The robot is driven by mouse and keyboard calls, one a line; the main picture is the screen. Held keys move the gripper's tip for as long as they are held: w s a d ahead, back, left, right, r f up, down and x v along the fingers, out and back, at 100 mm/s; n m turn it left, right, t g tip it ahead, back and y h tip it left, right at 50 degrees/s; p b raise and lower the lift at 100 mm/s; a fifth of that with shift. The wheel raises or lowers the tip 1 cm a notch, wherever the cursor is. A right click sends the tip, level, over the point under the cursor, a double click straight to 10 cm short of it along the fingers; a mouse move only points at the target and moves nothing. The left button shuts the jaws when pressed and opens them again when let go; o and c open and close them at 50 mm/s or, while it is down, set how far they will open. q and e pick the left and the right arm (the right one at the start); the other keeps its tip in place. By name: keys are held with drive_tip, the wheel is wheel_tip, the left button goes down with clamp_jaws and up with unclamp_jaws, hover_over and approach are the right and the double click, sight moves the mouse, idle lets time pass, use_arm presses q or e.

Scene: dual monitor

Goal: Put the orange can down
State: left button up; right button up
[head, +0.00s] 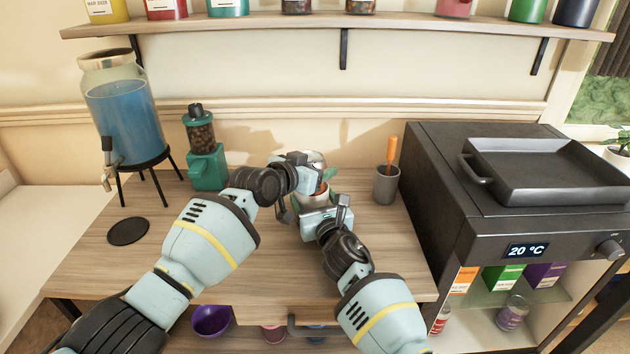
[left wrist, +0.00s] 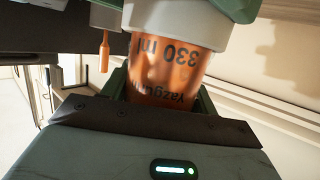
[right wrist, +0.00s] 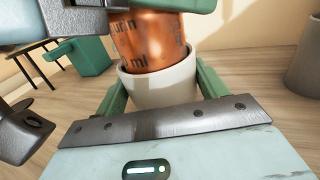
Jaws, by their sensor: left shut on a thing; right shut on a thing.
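The orange can (left wrist: 165,75) has dark lettering with "330 ml". My left gripper (head: 306,172) is shut around its upper part. The can's lower end is inside a pale grey cup (right wrist: 160,85), and the can (right wrist: 150,40) also shows above the cup's rim in the right wrist view. My right gripper (head: 320,210) is shut on the cup from the near side. In the head view the two grippers meet and hide most of can and cup. The can's base is hidden inside the cup. I cannot tell whether the cup touches the table.
A grey holder (head: 386,187) with an orange-handled tool stands close on the right, beside a black oven (head: 440,190). A green grinder (head: 206,165), a blue-filled dispenser (head: 125,115) and a black disc (head: 128,231) are on the left. The wooden tabletop (head: 285,265) is clear in front.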

use_arm(q)
drive_tip(key=shift+f, duration=1.85)
drive_tip(key=shift+f, duration=0.1)
drive_tip(key=o, duration=1.2)
drive_tip(key=shift+s+f, duration=0.1)
drive_tip(key=shift+f, duration=0.1)
use_arm(e)
drive_tip(key=shift+r, duration=0.1)
use_arm(q)
drive_tip(key=shift+r, duration=0.25)
drive_tip(key=shift+s+a+r, duration=0.2)
drive_tip(key=shift+s+a, duration=0.1)
drive_tip(key=shift+v, duration=5.55)
